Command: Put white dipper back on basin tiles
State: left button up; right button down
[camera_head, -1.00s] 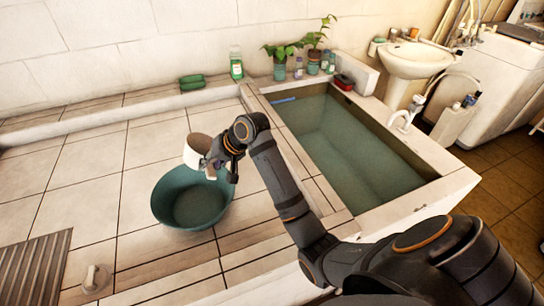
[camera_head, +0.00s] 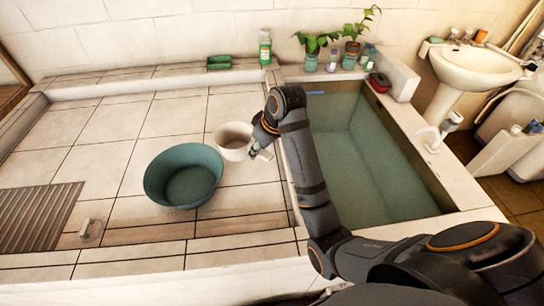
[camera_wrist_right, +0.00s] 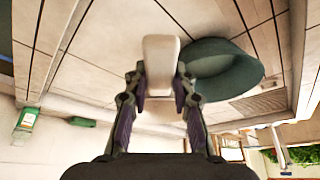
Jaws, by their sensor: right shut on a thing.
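The white dipper (camera_head: 234,142) is over the pale basin tiles, just behind and to the right of the teal bowl (camera_head: 184,176). Its opening faces mostly up. I cannot tell whether its base touches the tiles. My right gripper (camera_head: 263,146) is shut on the dipper at its right side. In the right wrist view, the white dipper (camera_wrist_right: 160,58) shows between the fingers of my right gripper (camera_wrist_right: 160,86), with the teal bowl (camera_wrist_right: 228,72) beside it. My left gripper is not in view.
The water-filled trough (camera_head: 365,160) lies right of my right arm. Green soap bars (camera_head: 219,62), a green bottle (camera_head: 265,47) and potted plants (camera_head: 312,60) stand along the back ledge. A slatted grate (camera_head: 38,216) is at the left. Tiles behind the bowl are clear.

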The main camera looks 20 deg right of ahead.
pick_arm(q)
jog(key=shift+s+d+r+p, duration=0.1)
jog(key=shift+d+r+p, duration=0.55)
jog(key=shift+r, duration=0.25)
pick_arm(e)
jog(key=w+d+f, duration=0.2)
jog(key=d+f, duration=0.1)
jog(key=f, duration=0.1)
jog(key=w+d+f, duration=0.2)
jog(key=d+f, duration=0.1)
jog(key=w+d+f, duration=0.1)
jog(key=d+f, duration=0.2)
jog(key=f, duration=0.1)
jog(key=shift+w+d+f, duration=0.2)
jog(key=shift+w+f, duration=0.15)
jog(key=shift+w, duration=0.05)
jog(key=shift+f, duration=0.1)
jog(key=shift+f, duration=0.5)
jog(key=c, duration=1.4)
grip_release()
jog(key=shift+r, duration=0.1)
